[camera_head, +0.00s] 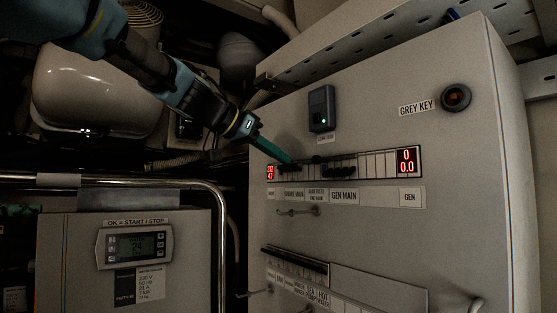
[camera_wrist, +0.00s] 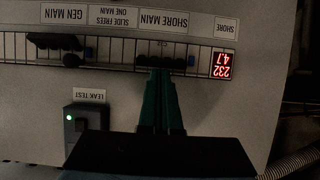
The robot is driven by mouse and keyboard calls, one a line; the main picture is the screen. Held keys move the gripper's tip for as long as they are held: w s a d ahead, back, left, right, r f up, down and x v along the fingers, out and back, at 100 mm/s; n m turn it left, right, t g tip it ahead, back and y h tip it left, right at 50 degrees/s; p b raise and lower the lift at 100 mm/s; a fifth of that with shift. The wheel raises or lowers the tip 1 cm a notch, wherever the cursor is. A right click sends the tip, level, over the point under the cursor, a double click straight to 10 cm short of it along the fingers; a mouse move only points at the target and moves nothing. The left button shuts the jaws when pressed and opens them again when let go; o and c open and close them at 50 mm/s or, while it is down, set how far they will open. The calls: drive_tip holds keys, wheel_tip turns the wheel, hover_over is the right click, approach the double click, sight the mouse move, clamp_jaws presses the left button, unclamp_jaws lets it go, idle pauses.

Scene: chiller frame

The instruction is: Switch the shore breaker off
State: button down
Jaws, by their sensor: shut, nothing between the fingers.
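The shore breaker (camera_wrist: 178,62) is a dark toggle bar in the breaker row, by the SHORE MAIN label (camera_wrist: 164,21), which reads upside down in the wrist view. My gripper (camera_wrist: 160,74) has its green fingers together, with the tips at or just in front of the breaker's toggle. I cannot tell whether they touch. In the head view my gripper (camera_head: 289,160) reaches from the upper left to the row's left end and partly hides the breaker. The shore display (camera_wrist: 223,66) is lit red and reads 232 and 4.7.
A grey key switch (camera_head: 456,97) is at upper right. A lower breaker row (camera_head: 295,262) lies below.

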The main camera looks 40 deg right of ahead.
drive_tip(key=shift+a+f+h+b, duration=0.15)
drive_tip(key=shift+f+h+b, duration=0.45)
drive_tip(key=shift+b, duration=2.95)
drive_tip(key=shift+a+f+h+b, duration=0.25)
drive_tip(key=shift+h+b, duration=0.7)
drive_tip(key=shift+b, duration=2.65)
drive_tip(key=shift+a+f+h+b, duration=0.1)
drive_tip(key=shift+f+h+b, duration=0.5)
drive_tip(key=shift+b, duration=2.95)
drive_tip(key=shift+r, duration=0.4)
drive_tip(key=shift+f, duration=0.1)
